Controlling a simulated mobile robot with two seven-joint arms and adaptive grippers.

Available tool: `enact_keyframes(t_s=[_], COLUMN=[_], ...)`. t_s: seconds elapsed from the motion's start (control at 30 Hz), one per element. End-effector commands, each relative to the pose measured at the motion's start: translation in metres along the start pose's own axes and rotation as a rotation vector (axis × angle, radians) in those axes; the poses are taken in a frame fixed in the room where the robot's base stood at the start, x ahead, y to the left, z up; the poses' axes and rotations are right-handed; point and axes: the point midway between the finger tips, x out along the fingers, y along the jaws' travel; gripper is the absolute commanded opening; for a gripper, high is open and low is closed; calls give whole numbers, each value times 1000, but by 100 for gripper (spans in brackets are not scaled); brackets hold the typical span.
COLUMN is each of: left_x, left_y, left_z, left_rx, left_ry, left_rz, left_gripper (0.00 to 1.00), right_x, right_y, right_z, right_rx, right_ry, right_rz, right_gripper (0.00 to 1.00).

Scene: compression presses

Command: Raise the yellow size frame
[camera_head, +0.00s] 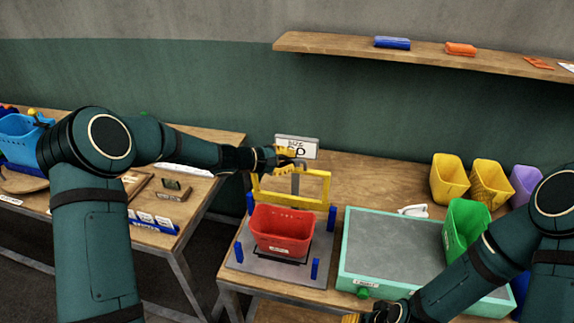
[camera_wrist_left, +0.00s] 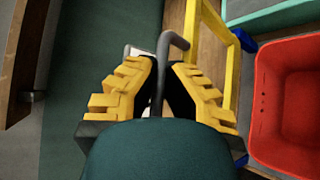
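The yellow size frame (camera_head: 313,203) stands upright behind a red basket (camera_head: 282,230), near the back blue posts of the press. In the left wrist view the frame (camera_wrist_left: 216,25) is right of my fingers. A grey hooked handle (camera_wrist_left: 176,39) runs between my left gripper's (camera_wrist_left: 163,68) yellow fingers, with the dark pads close against it on both sides. In the head view the left gripper (camera_head: 288,158) is at the frame's top bar, by the grey handle (camera_head: 295,184). My right gripper (camera_head: 352,318) is mostly cut off at the bottom edge.
The press plate (camera_head: 243,266) has blue corner posts (camera_head: 315,268). A green-edged grey tray (camera_head: 395,247) is to its right, with a green bin (camera_head: 465,228). Yellow bins (camera_head: 449,180) stand behind. A small sign (camera_head: 297,144) is behind the gripper. A shelf (camera_head: 340,47) hangs above.

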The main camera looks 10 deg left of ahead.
Motion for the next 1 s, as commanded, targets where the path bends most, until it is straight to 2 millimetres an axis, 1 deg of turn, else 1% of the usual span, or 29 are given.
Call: enact_keyframes(t_s=[0.37, 0.47, 0.5, 0.87, 1.0], left_x=[1, 1, 1, 0, -5], left_y=[-2, -3, -2, -1, -1], left_z=[-2, -2, -2, -1, -2], left_rx=[-3, -2, -2, -1, -1], left_ry=[2, 3, 2, 1, 2], left_rz=[-5, -5, -5, -3, -2], left_gripper=[0, 32, 41, 41, 41], right_x=[0, 0, 0, 0, 0], right_y=[0, 0, 0, 0, 0], right_z=[0, 0, 0, 0, 0], right_rx=[0, 0, 0, 0, 0], right_ry=[0, 0, 0, 0, 0], right_rz=[0, 0, 0, 0, 0], right_gripper=[47, 47, 47, 47, 47])
